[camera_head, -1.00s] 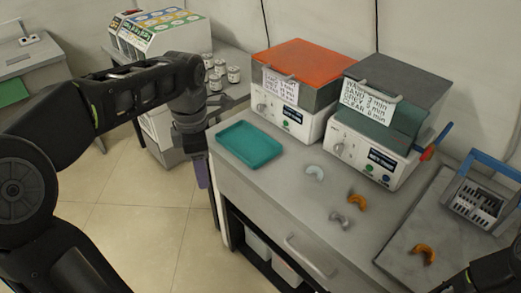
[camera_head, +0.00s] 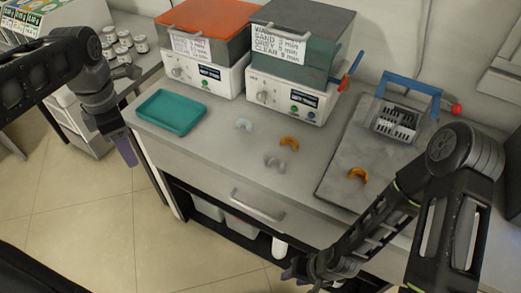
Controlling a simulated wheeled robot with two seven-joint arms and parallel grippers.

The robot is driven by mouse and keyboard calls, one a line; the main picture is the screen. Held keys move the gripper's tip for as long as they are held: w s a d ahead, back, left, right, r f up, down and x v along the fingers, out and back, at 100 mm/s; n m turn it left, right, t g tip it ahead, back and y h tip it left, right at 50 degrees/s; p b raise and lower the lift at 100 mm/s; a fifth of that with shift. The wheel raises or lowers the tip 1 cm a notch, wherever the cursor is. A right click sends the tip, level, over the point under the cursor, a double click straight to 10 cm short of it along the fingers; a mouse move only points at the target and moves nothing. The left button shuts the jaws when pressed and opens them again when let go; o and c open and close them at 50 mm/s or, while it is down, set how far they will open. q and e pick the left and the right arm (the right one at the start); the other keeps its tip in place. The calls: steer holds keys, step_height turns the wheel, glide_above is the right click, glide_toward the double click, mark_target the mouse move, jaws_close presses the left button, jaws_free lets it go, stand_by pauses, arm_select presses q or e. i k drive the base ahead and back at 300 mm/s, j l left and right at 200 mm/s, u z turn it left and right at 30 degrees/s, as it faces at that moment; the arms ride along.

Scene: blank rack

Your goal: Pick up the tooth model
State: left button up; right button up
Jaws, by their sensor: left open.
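Several arch-shaped tooth models lie on the grey worktop: a pale blue-white one (camera_head: 243,124), an orange one (camera_head: 289,143) and a grey one (camera_head: 274,163). Another orange tooth model (camera_head: 358,175) lies on the grey slab at the right. My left gripper (camera_head: 126,150) hangs open, pointing down, left of the worktop and apart from every model. My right gripper (camera_head: 300,272) is low in front of the worktop, near the bottom edge of the view. Its fingers are small and dark, and I cannot tell whether they are open.
A teal tray (camera_head: 171,112) sits at the worktop's left. Two labelled machines, one with an orange lid (camera_head: 205,20) and one with a grey lid (camera_head: 303,22), stand behind. A blue-handled metal basket (camera_head: 396,122) stands on the slab (camera_head: 338,170). A drawer handle (camera_head: 257,206) juts out in front.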

mark_target(272, 161)
steer(key=l+z, duration=0.25)
steer(key=z, duration=0.15)
steer(key=l+z, duration=0.25)
steer(key=z, duration=0.2)
